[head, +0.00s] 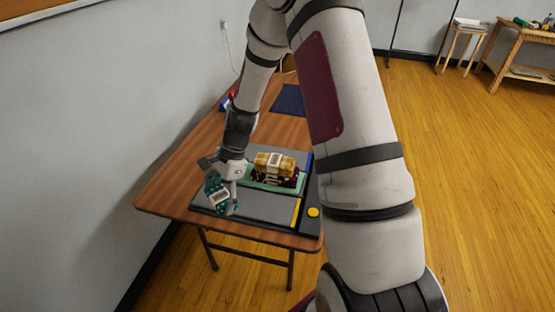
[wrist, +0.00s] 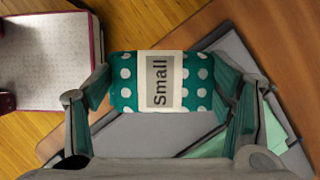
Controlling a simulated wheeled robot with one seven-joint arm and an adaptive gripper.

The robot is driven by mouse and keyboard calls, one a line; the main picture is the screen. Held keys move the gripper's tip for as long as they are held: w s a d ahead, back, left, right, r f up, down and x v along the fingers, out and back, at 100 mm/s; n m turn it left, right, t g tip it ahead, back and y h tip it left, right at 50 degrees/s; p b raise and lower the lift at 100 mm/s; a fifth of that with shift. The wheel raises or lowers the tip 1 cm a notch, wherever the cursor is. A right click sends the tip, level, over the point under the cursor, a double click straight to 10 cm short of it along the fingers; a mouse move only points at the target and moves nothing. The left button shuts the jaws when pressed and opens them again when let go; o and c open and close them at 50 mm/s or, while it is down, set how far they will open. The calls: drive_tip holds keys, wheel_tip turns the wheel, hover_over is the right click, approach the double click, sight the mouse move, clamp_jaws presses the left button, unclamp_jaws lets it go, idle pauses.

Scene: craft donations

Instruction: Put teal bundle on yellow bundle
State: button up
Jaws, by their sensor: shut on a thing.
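The teal bundle (head: 213,186) has white polka dots and a pale band around it. In the wrist view the teal bundle (wrist: 125,72) shows a label reading "Small". My gripper (head: 222,183) is shut on it, with one finger at each end in the wrist view (wrist: 168,88). The bundle looks tilted in the head view, over the left part of the grey board; its exact height is hard to tell. The yellow bundle (head: 262,160), with a pale band, lies to the right of my gripper, on top of a dark red bundle (head: 288,182).
The dark red bundle rests on a green area (head: 262,186) of the grey board (head: 262,209). The board has a yellow strip (head: 296,211) and a yellow disc (head: 313,212) at its right. A dark blue mat (head: 288,99) lies farther back on the wooden table (head: 162,193). A wall stands close on the left.

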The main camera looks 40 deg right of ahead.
drive_tip(key=s+d+r+m+t+h+p, duration=0.1)
drive_tip(key=s+d+r+m+h+p, duration=0.25)
drive_tip(key=d+m, duration=0.4)
drive_tip(key=s+d+r+m+t+h+p, duration=0.1)
drive_tip(key=s+d+r+m+h+p, duration=0.3)
drive_tip(key=m, duration=0.7)
drive_tip(key=s+d+r+m+t+h+p, duration=0.1)
drive_tip(key=s+d+m+p, duration=0.1)
drive_tip(key=s+d+m, duration=0.6)
drive_tip(key=m, duration=0.2)
hover_over(276, 156)
drive_tip(key=s+a, duration=0.1)
drive_tip(key=shift+a+f, duration=0.1)
drive_tip(key=shift+f, duration=0.65)
drive_tip(key=shift+f+p, duration=0.75)
drive_tip(key=shift+f, duration=0.95)
drive_tip(key=o, duration=1.1)
drive_tip(key=shift+f, duration=0.1)
drive_tip(key=shift+o, duration=0.2)
